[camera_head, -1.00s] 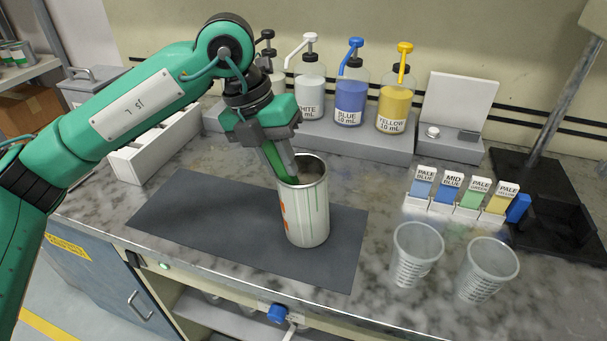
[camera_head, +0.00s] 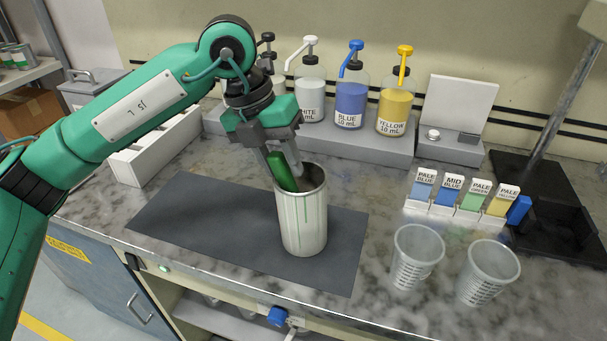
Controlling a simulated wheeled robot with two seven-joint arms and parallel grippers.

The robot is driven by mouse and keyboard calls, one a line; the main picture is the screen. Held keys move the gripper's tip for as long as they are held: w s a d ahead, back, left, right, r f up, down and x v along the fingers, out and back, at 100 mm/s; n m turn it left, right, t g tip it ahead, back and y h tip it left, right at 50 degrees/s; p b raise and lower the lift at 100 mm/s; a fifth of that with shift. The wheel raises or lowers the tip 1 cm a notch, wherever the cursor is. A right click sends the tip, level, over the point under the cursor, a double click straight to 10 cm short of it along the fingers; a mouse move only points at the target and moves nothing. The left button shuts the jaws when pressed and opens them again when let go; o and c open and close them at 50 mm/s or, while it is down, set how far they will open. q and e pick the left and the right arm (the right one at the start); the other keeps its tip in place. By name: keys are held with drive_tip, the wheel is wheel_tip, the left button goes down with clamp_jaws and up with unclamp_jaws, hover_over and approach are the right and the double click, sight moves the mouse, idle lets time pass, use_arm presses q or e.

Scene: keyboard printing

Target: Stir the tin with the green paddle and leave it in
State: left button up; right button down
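The tin (camera_head: 303,225) stands upright on the dark mat (camera_head: 190,220), open at the top, off-white with thin green drips down its side. The green paddle (camera_head: 282,172) stands in the tin, tilted left against the rim; its lower end is hidden inside. My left gripper (camera_head: 279,165) is over the tin's left rim, pointing down. Its two fingers are spread to either side of the paddle's upper part and look open around it. Whether a finger still touches the paddle cannot be told. My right gripper is not in view.
White, blue and yellow pump bottles (camera_head: 350,103) stand on a grey riser behind the tin. Two clear cups (camera_head: 417,256) stand to the right, before a rack of colour cards (camera_head: 455,210). The mat left of the tin is clear.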

sight(275, 152)
use_arm(q)
drive_tip(key=shift+o, duration=0.4)
drive_tip(key=shift+f, duration=0.15)
drive_tip(key=shift+s+f, duration=0.1)
drive_tip(key=shift+f, duration=0.05)
drive_tip(key=shift+c, duration=0.3)
drive_tip(key=o, duration=1)
drive_tip(key=shift+s+a, duration=0.1)
drive_tip(key=shift+a, duration=0.05)
drive_tip(key=shift+w+a+r+p, duration=0.1)
drive_tip(key=shift+w+r+p, duration=0.15)
drive_tip(key=shift+r, duration=0.2)
drive_tip(key=shift+w+r+p, duration=0.1)
drive_tip(key=shift+r+p, duration=0.1)
drive_tip(key=shift+r, duration=0.25)
drive_tip(key=shift+p+v, duration=0.4)
drive_tip(key=shift+v, duration=0.6)
drive_tip(key=shift+p+v, duration=1.55)
drive_tip(key=shift+v, duration=1.7)
drive_tip(key=shift+s, duration=0.1)
